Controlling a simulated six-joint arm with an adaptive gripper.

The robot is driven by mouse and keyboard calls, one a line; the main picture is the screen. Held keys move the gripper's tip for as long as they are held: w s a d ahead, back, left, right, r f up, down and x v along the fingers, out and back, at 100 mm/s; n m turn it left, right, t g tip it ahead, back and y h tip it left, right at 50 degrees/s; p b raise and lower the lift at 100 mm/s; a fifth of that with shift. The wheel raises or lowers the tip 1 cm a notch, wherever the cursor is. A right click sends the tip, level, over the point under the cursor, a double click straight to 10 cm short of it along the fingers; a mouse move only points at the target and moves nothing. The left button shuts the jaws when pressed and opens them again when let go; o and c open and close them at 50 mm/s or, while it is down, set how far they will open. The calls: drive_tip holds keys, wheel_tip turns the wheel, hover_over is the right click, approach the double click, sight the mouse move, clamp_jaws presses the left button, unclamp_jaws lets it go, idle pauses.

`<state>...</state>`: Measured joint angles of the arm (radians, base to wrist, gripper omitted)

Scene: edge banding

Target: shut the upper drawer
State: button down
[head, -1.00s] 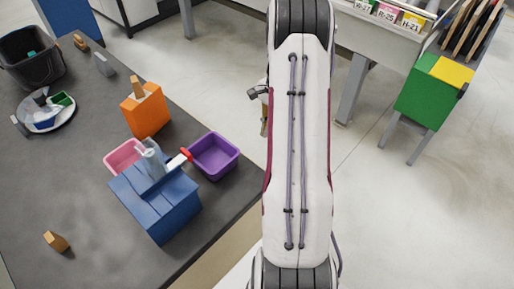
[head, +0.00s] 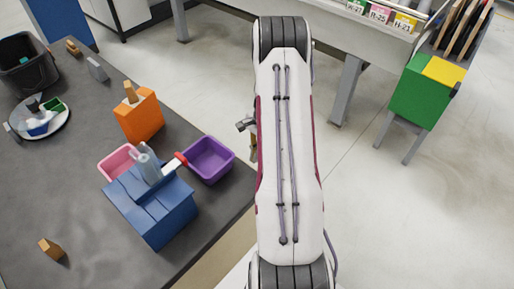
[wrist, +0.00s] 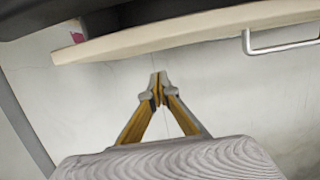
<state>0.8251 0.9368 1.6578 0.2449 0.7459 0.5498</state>
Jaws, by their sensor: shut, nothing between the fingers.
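In the wrist view a pale wooden panel (wrist: 180,35) with a light bar handle (wrist: 283,47) crosses the top. It looks like a drawer front, but I cannot tell whether it is the upper drawer or how far it stands out. My gripper (wrist: 158,80) is shut and empty, its fingertips together below the panel in the picture, with a visible gap between. In the head view my arm hides most of the gripper, and no drawer can be made out there.
A dark table at left in the head view holds a blue box (head: 165,220), a purple bin (head: 209,160), a pink bin (head: 117,162) and an orange block (head: 139,117). A green-and-yellow box (head: 420,98) stands at right. Open floor lies between.

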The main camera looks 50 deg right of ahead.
drive_tip(key=shift+a+r, duration=0.1)
drive_tip(key=shift+a, duration=1.65)
drive_tip(key=shift+a, duration=0.1)
drive_tip(key=shift+a, duration=1.2)
drive_tip(key=shift+d, duration=0.15)
drive_tip(key=d+r, duration=0.6)
drive_tip(key=r, duration=0.3)
drive_tip(key=shift+r, duration=0.4)
drive_tip(key=shift+w, duration=0.1)
